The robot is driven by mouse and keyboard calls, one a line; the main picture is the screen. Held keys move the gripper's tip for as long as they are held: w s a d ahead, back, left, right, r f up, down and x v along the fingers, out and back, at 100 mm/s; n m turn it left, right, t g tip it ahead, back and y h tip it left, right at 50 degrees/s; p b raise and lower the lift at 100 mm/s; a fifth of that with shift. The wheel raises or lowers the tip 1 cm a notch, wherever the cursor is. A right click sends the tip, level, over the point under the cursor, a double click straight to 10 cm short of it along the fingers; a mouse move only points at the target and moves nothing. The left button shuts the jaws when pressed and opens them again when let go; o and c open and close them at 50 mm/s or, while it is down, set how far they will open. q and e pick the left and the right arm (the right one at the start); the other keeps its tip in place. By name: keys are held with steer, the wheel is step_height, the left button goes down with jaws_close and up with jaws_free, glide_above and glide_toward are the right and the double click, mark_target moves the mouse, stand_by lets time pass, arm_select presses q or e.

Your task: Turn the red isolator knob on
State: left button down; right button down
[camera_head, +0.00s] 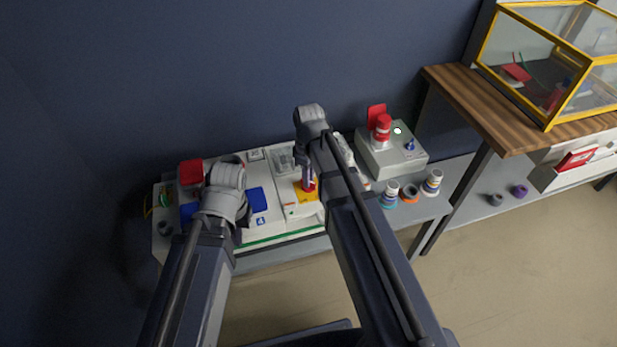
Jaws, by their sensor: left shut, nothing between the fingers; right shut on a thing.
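The red isolator knob (309,186) sits on a yellow plate (302,195) on the white socket box unit (275,226). My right gripper (307,180) points down at it and is shut on the red knob; the fingers and wrist partly hide it, so its turn angle cannot be read. My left gripper (240,228) is shut and empty over the left part of the unit, mostly hidden behind its own wrist.
A grey box (398,159) with a red lamp-like part (382,128) stands to the right. A wooden table (490,110) with a yellow-framed glass case (555,70) is at far right. A dark wall rises behind.

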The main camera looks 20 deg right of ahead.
stand_by(0.3)
steer(key=m, duration=1.3)
steer(key=shift+m, duration=2.4)
steer(key=c, duration=0.9)
jaws_free()
steer(key=shift+o, duration=0.2)
